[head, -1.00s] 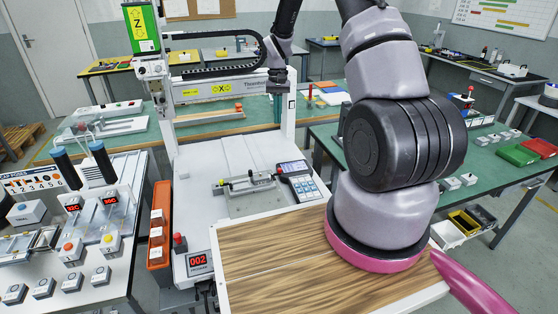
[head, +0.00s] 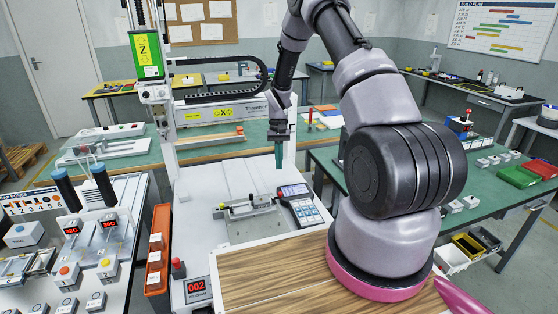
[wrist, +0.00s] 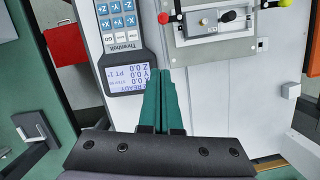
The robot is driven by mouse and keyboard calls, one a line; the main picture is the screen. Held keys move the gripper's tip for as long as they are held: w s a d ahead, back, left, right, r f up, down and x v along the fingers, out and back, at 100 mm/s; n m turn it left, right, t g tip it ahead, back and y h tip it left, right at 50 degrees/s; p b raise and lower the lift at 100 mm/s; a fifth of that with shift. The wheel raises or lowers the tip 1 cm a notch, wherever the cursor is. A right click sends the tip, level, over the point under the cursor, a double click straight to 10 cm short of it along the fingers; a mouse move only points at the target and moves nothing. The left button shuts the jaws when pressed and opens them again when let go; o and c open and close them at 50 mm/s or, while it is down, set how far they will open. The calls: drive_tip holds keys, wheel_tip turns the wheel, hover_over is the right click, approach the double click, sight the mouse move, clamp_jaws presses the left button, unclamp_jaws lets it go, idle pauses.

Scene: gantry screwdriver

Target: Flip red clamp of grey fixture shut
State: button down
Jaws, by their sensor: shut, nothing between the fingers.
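The grey fixture (head: 236,212) lies on the white bed of the gantry machine. The wrist view shows it at the top right, as a grey plate (wrist: 222,53) holding a small block. The red clamp's knob (wrist: 163,18) sits at the fixture's left side, beside the pendant; a yellow-green knob (wrist: 257,16) is at the other side. The clamp's lever angle is unclear. My gripper (head: 279,167) points down above the bed, beyond the fixture in the head view. Its teal fingers (wrist: 165,72) are together and empty, apart from the fixture and clamp.
A keypad pendant (head: 301,205) stands close beside the fixture, and in the wrist view (wrist: 122,40) it lies just left of my fingertips. The gantry's Z unit (head: 146,57) and post stand behind. The white bed (wrist: 225,100) has free room beside the fixture.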

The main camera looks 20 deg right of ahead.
sight(278, 198)
drive_tip(key=s+a+f, duration=0.1)
drive_tip(key=s+f, duration=0.4)
drive_tip(key=shift+a+f, duration=0.2)
drive_tip(key=shift+f, duration=0.2)
drive_tip(key=shift+s+d+m+y, duration=0.2)
drive_tip(key=shift+s+m, duration=0.15)
drive_tip(key=shift+m, duration=0.4)
drive_tip(key=shift+s+d+m+y, duration=0.15)
drive_tip(key=shift+s+m, duration=0.15)
drive_tip(key=shift+m, duration=0.45)
drive_tip(key=shift+s+d+m+t, duration=0.1)
drive_tip(key=shift+s+m+t, duration=0.25)
drive_tip(key=shift+m, duration=0.65)
drive_tip(key=shift+s+m+t+y, duration=0.3)
drive_tip(key=shift+s+m, duration=0.2)
drive_tip(key=shift+m, duration=0.75)
drive_tip(key=shift+s+m+t+y, duration=0.2)
drive_tip(key=shift+s+m, duration=0.3)
drive_tip(key=shift+m, duration=0.75)
drive_tip(key=shift+s+m+t, duration=0.2)
drive_tip(key=shift+s+m, duration=0.1)
drive_tip(key=shift+m, duration=0.55)
drive_tip(key=shift+s+m+t, duration=0.15)
drive_tip(key=shift+s+m, duration=0.15)
drive_tip(key=shift+m, duration=0.55)
drive_tip(key=shift+s+a+m+t, duration=0.3)
drive_tip(key=shift+s+a+m, duration=0.15)
drive_tip(key=shift+m, duration=0.55)
drive_tip(key=shift+w+a, duration=0.1)
drive_tip(key=shift+w, duration=0.1)
